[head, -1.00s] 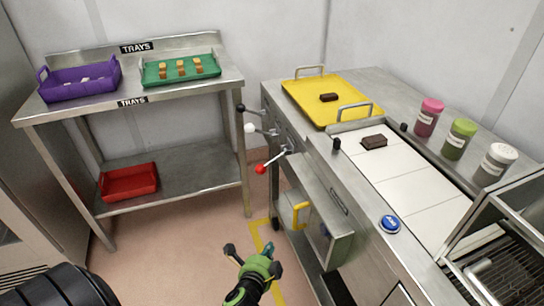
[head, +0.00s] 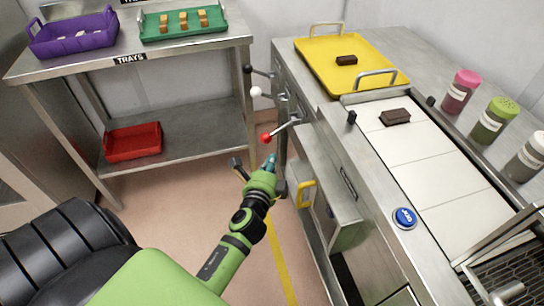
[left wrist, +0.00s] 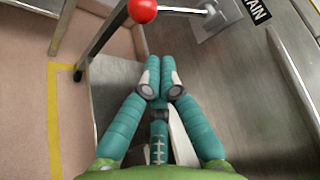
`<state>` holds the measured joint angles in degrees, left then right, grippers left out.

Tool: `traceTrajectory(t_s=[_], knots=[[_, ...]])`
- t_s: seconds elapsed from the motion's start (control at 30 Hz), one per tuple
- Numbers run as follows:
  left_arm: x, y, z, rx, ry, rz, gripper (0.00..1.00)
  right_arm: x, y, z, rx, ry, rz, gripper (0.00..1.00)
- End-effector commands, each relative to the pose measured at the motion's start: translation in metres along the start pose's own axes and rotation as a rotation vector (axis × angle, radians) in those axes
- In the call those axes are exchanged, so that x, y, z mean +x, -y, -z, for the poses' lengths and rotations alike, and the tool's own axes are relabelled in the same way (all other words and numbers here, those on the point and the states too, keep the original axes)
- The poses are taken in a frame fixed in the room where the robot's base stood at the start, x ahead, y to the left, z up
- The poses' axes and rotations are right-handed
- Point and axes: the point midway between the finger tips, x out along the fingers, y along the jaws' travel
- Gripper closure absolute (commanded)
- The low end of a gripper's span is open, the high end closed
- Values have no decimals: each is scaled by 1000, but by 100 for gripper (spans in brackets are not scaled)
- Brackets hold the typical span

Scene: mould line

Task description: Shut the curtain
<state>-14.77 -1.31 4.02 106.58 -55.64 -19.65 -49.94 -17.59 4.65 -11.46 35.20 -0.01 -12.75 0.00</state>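A lever with a red knob (head: 266,138) sticks out from the side of the steel machine (head: 318,150). In the left wrist view the red knob (left wrist: 142,10) is at the top, and its arm runs to a plate beside a partly cut-off label (left wrist: 256,10) ending in "AIN". My left gripper (head: 270,160) is just below the red knob in the head view, apart from it. In the left wrist view my left gripper's fingertips (left wrist: 160,64) are together with nothing between them. The curtain itself I cannot make out. My right gripper is not in view.
Levers with a white knob (head: 256,91) and a black knob (head: 247,69) are above the red one. A steel tray table (head: 190,135) stands left. A blue button (head: 404,217) is on the machine top.

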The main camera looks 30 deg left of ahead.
Motion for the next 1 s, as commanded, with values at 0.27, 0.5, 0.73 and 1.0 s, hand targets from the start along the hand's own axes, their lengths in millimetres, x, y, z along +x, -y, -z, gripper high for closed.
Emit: traceTrajectory(t_s=[0.27,0.5,0.73,1.0], knots=[[53,1,0,-1,1,1,100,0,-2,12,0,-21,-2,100],[76,0,0,-1,0,1,100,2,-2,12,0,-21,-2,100],[79,0,0,-1,0,-1,100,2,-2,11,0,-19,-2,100],[78,2,-1,5,0,-4,100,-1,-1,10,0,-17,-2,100]])
